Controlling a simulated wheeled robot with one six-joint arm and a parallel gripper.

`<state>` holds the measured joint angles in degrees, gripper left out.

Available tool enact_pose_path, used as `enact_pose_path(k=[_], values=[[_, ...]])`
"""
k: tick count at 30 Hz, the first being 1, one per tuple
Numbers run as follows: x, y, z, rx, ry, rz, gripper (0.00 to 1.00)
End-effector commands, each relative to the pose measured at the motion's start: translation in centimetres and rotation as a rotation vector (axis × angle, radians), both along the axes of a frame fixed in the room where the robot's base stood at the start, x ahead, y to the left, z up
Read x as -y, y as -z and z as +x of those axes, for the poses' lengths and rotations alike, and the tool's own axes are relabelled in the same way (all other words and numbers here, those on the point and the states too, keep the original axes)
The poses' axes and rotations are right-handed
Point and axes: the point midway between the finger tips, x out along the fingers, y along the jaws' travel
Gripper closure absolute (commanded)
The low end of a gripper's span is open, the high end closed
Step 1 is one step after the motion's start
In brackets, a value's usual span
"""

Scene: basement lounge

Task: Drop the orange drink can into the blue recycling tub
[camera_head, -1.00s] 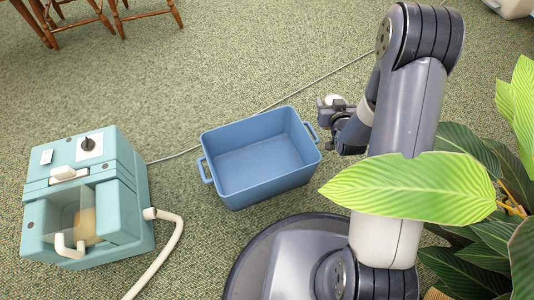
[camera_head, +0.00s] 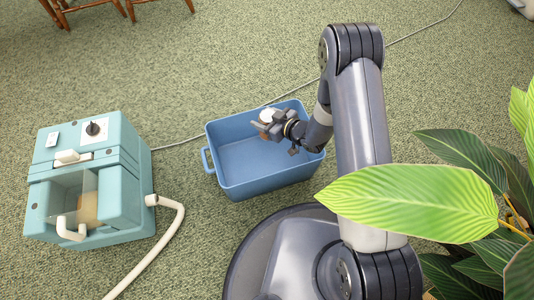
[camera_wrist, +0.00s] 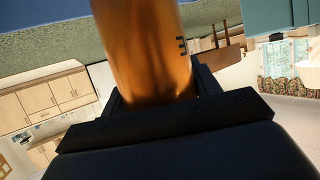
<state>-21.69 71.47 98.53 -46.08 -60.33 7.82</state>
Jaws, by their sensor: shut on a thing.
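The blue recycling tub (camera_head: 235,185) stands on the green carpet near the middle of the head view, and its visible floor is bare. My gripper (camera_head: 265,123) reaches over the tub's back right part. It is shut on the orange drink can (camera_wrist: 148,50), which fills the upper middle of the wrist view. In the head view only the can's pale round end (camera_head: 267,115) shows clearly; the fingers hide most of the rest. The can looks above the tub's rim level, though its exact height is hard to tell.
A teal carpet-cleaning machine (camera_head: 125,185) with a pale hose (camera_head: 160,240) stands left of the tub. A leafy plant (camera_head: 410,200) crowds the right, one leaf overlapping my arm. A thin cable (camera_head: 185,143) runs behind the tub. Wooden chair legs (camera_head: 125,8) show at the top.

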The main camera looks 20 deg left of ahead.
Motion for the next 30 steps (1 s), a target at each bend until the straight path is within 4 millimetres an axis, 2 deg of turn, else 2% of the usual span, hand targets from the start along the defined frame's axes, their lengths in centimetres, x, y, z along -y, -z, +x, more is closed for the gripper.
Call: enact_pose_path(k=[1,7,17,18,27,30], values=[[0.0,1.1,0.0,-0.001,0.000,-0.001,0.63],[0.0,3.2,0.0,0.000,0.001,0.000,0.63],[0.0,3.6,0.0,0.001,0.002,0.001,0.63],[0.0,3.6,0.0,0.001,0.002,0.001,0.41],[0.0,3.6,0.0,0.001,0.002,0.001,0.16],[0.0,3.6,0.0,0.001,0.002,0.000,0.16]])
